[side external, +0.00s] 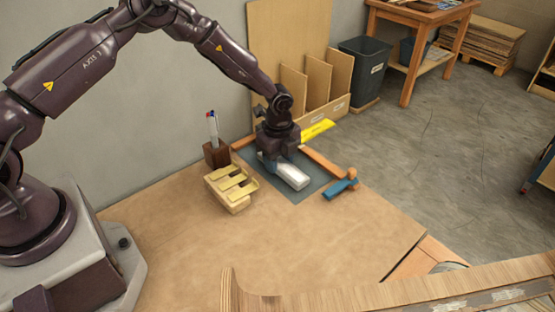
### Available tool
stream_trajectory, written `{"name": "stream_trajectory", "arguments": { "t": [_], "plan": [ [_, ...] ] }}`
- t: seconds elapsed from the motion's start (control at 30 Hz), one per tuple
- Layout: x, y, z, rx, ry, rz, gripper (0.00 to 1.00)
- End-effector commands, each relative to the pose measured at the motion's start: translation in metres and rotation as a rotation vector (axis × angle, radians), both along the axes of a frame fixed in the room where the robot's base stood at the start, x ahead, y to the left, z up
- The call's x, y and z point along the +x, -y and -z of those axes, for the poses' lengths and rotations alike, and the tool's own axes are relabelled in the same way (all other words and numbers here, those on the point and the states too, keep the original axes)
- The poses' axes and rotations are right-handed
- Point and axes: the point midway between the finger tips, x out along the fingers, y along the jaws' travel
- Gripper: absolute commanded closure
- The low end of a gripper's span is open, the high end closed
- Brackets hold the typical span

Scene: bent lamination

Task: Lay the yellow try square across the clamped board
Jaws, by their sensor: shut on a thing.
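The yellow try square (318,130) shows as a flat yellow strip sticking out to the right from behind my gripper (283,153). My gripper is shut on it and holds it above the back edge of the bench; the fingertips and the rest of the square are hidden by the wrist. Below and in front of my gripper, a pale grey-white block (292,176) with a blue end lies on a dark mat (312,186). I cannot make out for certain which piece is the clamped board. A curved, layered wooden piece (400,290) fills the lower right foreground.
A blue-and-orange tool (341,187) lies at the mat's right. A wooden block with yellowish pieces (230,188) and a brown pen holder (216,153) stand left of the mat. The tan bench top (190,250) is clear in front. A bin (364,68) stands behind.

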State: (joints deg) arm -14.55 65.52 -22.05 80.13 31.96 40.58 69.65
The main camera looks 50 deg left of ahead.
Motion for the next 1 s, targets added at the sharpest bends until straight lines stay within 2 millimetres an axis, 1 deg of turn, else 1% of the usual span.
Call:
{"name": "stream_trajectory", "arguments": {
  "t": [0.2,0.23,0.33,0.37,0.53,0.57,0.6,0.63,0.67,0.9,1.0],
  "plan": [
    [0.0033,0.0004,-0.0003,-0.001,0.002,0.001,0.84],
    [0.0032,0.0004,-0.0003,-0.001,0.002,0.001,0.53],
    [0.0030,0.0003,-0.0003,-0.001,0.001,0.001,0.30],
    [0.0030,0.0003,-0.0002,-0.001,0.001,0.001,0.28],
    [0.0028,0.0002,-0.0001,0.000,0.001,0.000,0.28],
    [0.0024,0.0001,0.0002,0.000,-0.001,0.000,0.24],
    [0.0024,0.0001,0.0002,0.000,-0.001,0.000,0.14],
    [0.0024,0.0001,0.0003,0.000,-0.001,0.000,0.08],
    [0.0023,0.0001,0.0003,0.000,-0.001,0.000,0.03],
    [0.0024,0.0000,0.0000,0.000,0.000,0.000,0.03],
    [0.0028,-0.0001,-0.0033,0.000,0.001,0.000,0.03]
  ]
}}
